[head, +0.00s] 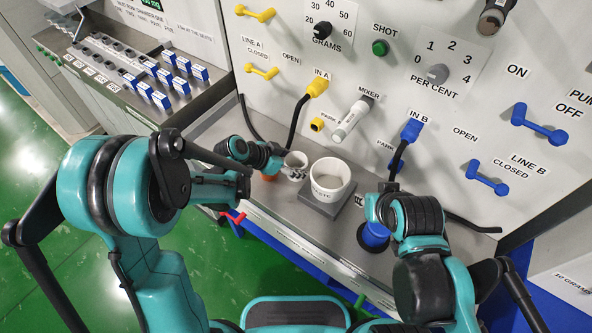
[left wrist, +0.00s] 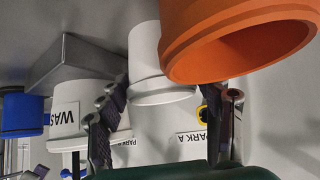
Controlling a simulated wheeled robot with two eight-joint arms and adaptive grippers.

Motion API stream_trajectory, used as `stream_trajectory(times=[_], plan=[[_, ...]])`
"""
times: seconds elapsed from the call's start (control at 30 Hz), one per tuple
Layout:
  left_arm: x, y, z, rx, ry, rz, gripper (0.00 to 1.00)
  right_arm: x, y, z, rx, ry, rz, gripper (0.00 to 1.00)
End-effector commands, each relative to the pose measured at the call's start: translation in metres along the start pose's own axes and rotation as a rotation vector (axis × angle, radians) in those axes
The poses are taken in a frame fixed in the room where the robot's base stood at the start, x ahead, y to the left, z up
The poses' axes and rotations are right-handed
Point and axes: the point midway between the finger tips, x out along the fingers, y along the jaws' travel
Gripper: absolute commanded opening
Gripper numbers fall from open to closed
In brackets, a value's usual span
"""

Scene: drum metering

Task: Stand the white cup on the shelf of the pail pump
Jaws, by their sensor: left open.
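The white cup (head: 298,161) stands on the grey ledge, left of the white WASTE tub. In the left wrist view, the white cup (left wrist: 158,62) shows beyond and between my fingers. My left gripper (head: 283,161) is open beside the cup, and its spread fingers also show in the left wrist view (left wrist: 164,122). I cannot tell whether they touch the cup. My right gripper (head: 384,205) is above the blue cup (head: 374,238); its fingers are too hidden to judge. I cannot pick out the pail pump's shelf.
The WASTE tub (head: 331,182) sits on a grey block (head: 332,207) close right of the white cup. An orange cup (left wrist: 238,40) is close to my left fingers. Hoses and yellow and blue handles stick out of the panel behind.

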Motion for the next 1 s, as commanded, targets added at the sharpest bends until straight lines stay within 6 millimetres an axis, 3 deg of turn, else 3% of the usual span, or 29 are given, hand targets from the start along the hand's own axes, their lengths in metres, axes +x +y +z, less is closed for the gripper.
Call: stream_trajectory(times=[0.27,0.4,0.5,0.77,1.0], plan=[[0.007,0.000,0.000,-0.002,0.000,-0.001,0.66,0.002,0.000,0.001,0.000,0.000,0.000,0.30],[0.007,0.000,0.000,-0.001,0.000,-0.001,0.29,0.002,0.000,0.001,0.000,0.000,0.000,0.30],[0.007,0.000,0.000,-0.001,0.000,-0.001,0.20,0.002,0.000,0.001,0.000,0.000,0.000,0.30],[0.003,0.000,-0.003,-0.001,-0.001,-0.002,0.19,0.000,0.000,0.000,0.000,0.000,0.000,0.30],[-0.029,0.000,-0.035,-0.001,0.000,-0.001,0.19,-0.018,0.000,-0.013,0.000,0.000,0.000,0.30]])
